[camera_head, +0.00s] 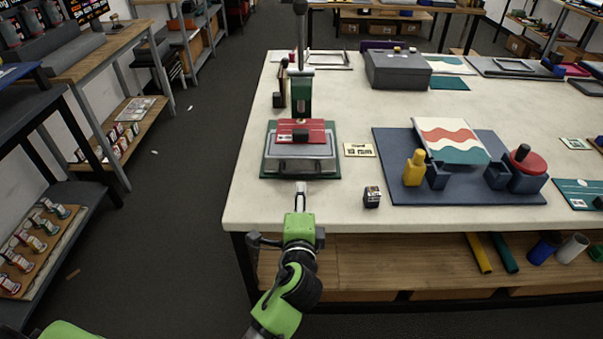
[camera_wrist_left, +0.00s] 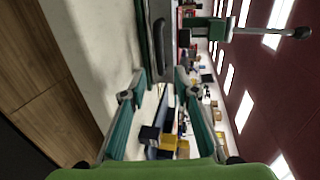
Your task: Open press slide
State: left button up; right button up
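The press (camera_head: 302,95) stands at the table's left end, with a green column and an upright lever. A red block with a black top (camera_head: 301,134) sits over its grey slide (camera_head: 288,151). A dark handle bar (camera_head: 302,165) is at the slide's front and also shows in the left wrist view (camera_wrist_left: 158,46). My left gripper (camera_head: 300,187) is just in front of the press, facing the handle. In the wrist view its fingertips (camera_wrist_left: 160,80) are apart, with the handle ahead of the gap; contact cannot be told. My right gripper is out of view.
A small dark cube (camera_head: 372,197) stands right of my left gripper. A white label card (camera_head: 359,150) lies beside the press. A blue mat (camera_head: 390,160) with a striped print (camera_head: 450,135) lies further right. The table's front edge runs beneath my arm.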

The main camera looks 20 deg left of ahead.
aim_at(301, 176)
pick_arm(q)
jog(key=p+x, duration=0.1)
jog(key=x, duration=1.1)
jog(key=shift+s+a, duration=0.1)
jog(key=shift+a, duration=0.05)
grip_shut()
